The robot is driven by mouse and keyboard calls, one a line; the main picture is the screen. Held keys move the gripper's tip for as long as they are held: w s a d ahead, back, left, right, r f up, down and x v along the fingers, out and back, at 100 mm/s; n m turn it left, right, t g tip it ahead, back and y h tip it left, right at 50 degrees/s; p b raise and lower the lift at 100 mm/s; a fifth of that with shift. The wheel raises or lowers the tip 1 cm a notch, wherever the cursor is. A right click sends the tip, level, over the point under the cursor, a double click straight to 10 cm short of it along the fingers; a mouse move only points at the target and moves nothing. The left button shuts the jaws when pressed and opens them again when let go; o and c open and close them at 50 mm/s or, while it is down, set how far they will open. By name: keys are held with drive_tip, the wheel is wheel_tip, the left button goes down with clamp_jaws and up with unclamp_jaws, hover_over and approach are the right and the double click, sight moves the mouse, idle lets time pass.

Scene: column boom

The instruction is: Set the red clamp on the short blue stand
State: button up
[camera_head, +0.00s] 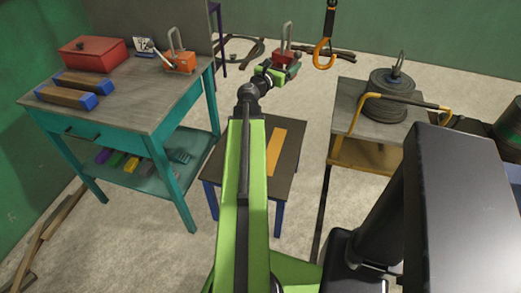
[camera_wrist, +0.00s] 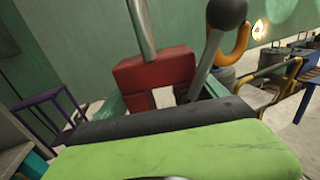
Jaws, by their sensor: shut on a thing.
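The red clamp (camera_head: 284,55) has an upright metal handle. It is held at the end of my arm, in the air beyond the short blue stand. In the wrist view the red clamp (camera_wrist: 150,72) shows behind my jaw, with a metal loop and a dark ball-ended lever above it. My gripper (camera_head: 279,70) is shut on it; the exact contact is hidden. The short blue stand (camera_head: 292,150) has a dark top and blue legs, with an orange-yellow strip lying on it. My green arm covers part of its top.
A teal bench (camera_head: 130,105) at left bears a red box (camera_head: 93,52), an orange clamp (camera_head: 179,62) and two blue-ended blocks. An orange hook (camera_head: 325,52) hangs right of my gripper. A table with a cable reel (camera_head: 390,95) stands right. A taller purple stand (camera_wrist: 45,103) is behind.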

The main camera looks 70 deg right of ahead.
wheel_tip(320, 180, down, 36)
drive_tip(key=w+a+n+t+b, duration=0.1)
drive_tip(key=n+t+b, duration=0.3)
drive_tip(key=b, duration=2.9)
drive_tip(key=shift+m+t, duration=0.4)
drive_tip(key=shift+t, duration=0.1)
drive_tip(key=w+d+f+b, duration=0.1)
drive_tip(key=w+f+b, duration=0.1)
drive_tip(key=w, duration=0.1)
drive_tip(key=w+d+f+b, duration=0.1)
drive_tip(key=w+f+b, duration=0.1)
drive_tip(key=w+b, duration=0.1)
drive_tip(key=w+d+f+b, duration=0.1)
drive_tip(key=w+f+b, duration=0.1)
drive_tip(key=w, duration=0.2)
drive_tip(key=shift+w+d+f, duration=0.15)
drive_tip(key=shift+w+f, duration=0.1)
drive_tip(key=shift+f, duration=0.05)
drive_tip(key=shift+w, duration=0.2)
wheel_tip(320, 180, down, 4)
drive_tip(key=b, duration=0.4)
drive_tip(key=shift+f+b, duration=0.15)
drive_tip(key=shift+b, duration=0.15)
drive_tip(key=o, duration=2)
drive_tip(key=shift+r, duration=0.2)
